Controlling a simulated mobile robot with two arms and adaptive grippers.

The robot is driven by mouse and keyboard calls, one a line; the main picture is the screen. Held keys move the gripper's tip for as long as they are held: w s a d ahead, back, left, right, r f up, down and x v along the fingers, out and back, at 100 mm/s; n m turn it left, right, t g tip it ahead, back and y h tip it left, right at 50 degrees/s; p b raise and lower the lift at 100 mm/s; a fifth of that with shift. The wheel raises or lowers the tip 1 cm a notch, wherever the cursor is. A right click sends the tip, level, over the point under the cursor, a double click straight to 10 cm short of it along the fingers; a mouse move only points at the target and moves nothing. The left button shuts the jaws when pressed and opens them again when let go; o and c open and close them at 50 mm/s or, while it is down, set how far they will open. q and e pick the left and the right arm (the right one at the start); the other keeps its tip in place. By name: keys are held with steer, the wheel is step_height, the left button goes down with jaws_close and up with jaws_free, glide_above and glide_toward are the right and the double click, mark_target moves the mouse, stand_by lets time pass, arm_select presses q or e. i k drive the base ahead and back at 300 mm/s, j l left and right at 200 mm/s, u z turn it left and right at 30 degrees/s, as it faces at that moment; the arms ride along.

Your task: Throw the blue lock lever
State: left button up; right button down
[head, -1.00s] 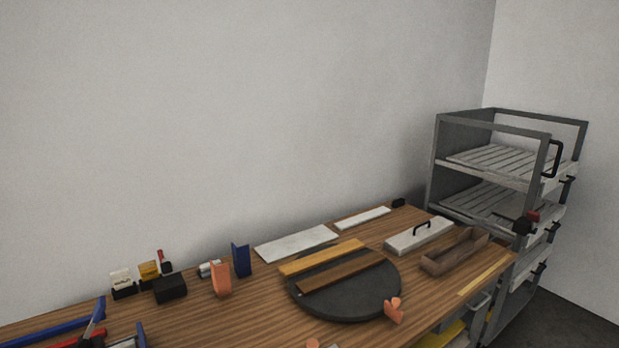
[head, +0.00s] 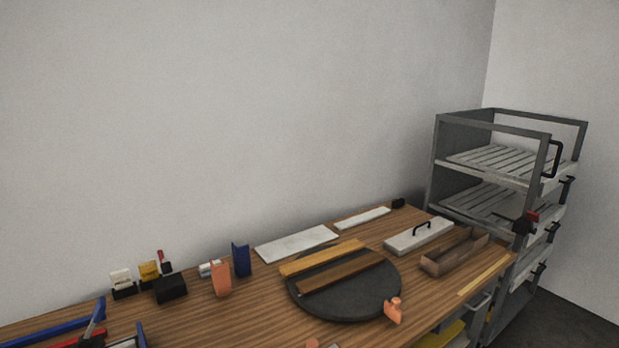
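No part that I can surely tell as the blue lock lever shows. Blue parts in the head view are an upright dark blue plate (head: 241,260) behind an orange block (head: 221,279), a long blue bar (head: 52,326) at the lower left, and a small blue piece (head: 142,336) cut by the bottom edge. Neither of my grippers is in view.
A dark round turntable (head: 350,307) carries two wooden strips (head: 322,257), with an orange knob (head: 393,310) at its rim. A lidded white box (head: 419,236) and an open brown trough (head: 455,253) lie right. A grey shelf rack (head: 436,160) stands beyond the wooden bench (head: 200,325).

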mark_target(84, 342)
steer(key=u, duration=1.3)
steer(key=j+u, duration=0.3)
steer(key=j, duration=1.25)
steer(key=i, duration=0.05)
